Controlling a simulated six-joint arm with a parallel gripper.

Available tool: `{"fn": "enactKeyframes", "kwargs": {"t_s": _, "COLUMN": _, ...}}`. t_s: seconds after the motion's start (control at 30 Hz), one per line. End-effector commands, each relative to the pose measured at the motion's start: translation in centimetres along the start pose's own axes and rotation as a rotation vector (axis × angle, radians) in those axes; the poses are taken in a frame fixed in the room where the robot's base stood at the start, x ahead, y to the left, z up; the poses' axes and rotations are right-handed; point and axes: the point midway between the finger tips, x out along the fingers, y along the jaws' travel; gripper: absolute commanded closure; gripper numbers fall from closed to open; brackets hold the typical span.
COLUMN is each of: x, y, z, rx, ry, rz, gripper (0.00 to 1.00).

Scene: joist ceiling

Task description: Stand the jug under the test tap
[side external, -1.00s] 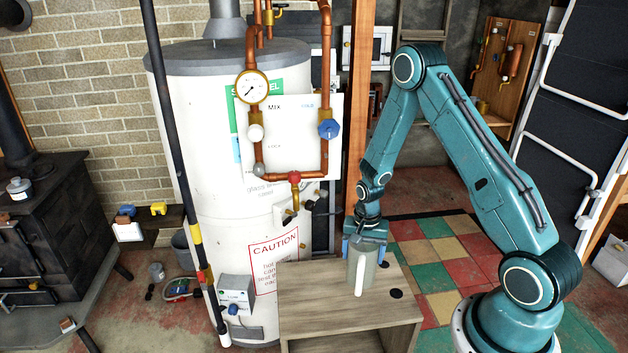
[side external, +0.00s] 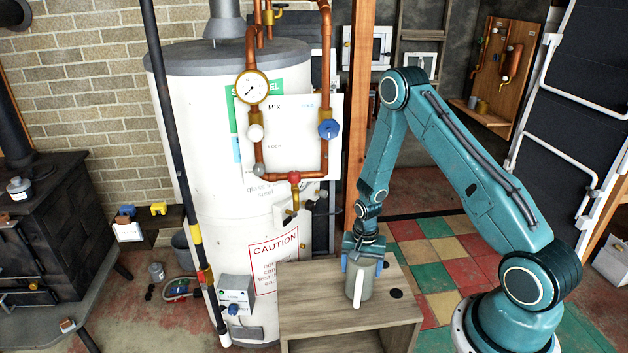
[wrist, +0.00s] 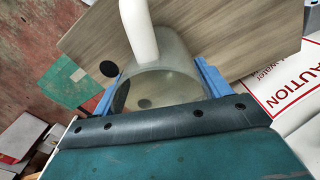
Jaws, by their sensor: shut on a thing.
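The jug (side external: 366,287) is grey and see-through, with a white handle (side external: 357,291) on the camera side. My gripper (side external: 361,266) is shut on it, with blue fingers on either side near its rim. In the wrist view the jug (wrist: 160,88) stands upright between the blue fingers, and its open mouth shows. It is over or on the wooden bench (side external: 315,290); I cannot tell whether its base touches. The test tap (side external: 291,210) is brass, under a red knob (side external: 294,178), up and to the left of the jug.
A white boiler (side external: 215,150) stands left of the bench, with copper pipes (side external: 325,80) above the tap. A wooden post (side external: 358,110) rises behind the bench. A black spot (side external: 396,294) marks the bench top at right. The bench's left part is clear.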

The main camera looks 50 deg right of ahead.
Motion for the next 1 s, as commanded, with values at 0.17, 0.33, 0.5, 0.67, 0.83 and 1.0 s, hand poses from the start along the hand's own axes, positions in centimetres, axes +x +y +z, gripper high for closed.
{"fn": "enactKeyframes", "kwargs": {"t_s": 0.17, "x": -0.03, "y": -0.02, "z": -0.02, "rx": 0.0, "ry": 0.0, "rz": 0.0, "gripper": 0.5}}
{"fn": "enactKeyframes", "kwargs": {"t_s": 0.33, "x": 0.23, "y": -0.01, "z": -0.01, "rx": 0.0, "ry": 0.0, "rz": 0.0, "gripper": 0.5}}
{"fn": "enactKeyframes", "kwargs": {"t_s": 0.5, "x": 0.39, "y": 0.0, "z": 0.0, "rx": 0.0, "ry": 0.0, "rz": 0.0, "gripper": 0.08}}
{"fn": "enactKeyframes", "kwargs": {"t_s": 0.67, "x": 0.38, "y": 0.0, "z": 0.0, "rx": 0.0, "ry": 0.0, "rz": 0.0, "gripper": 0.02}}
{"fn": "enactKeyframes", "kwargs": {"t_s": 0.83, "x": 0.34, "y": 0.0, "z": 0.0, "rx": 0.0, "ry": 0.0, "rz": 0.0, "gripper": 0.02}}
{"fn": "enactKeyframes", "kwargs": {"t_s": 1.0, "x": -0.02, "y": -0.02, "z": -0.02, "rx": 0.0, "ry": 0.0, "rz": -0.001, "gripper": 0.02}}
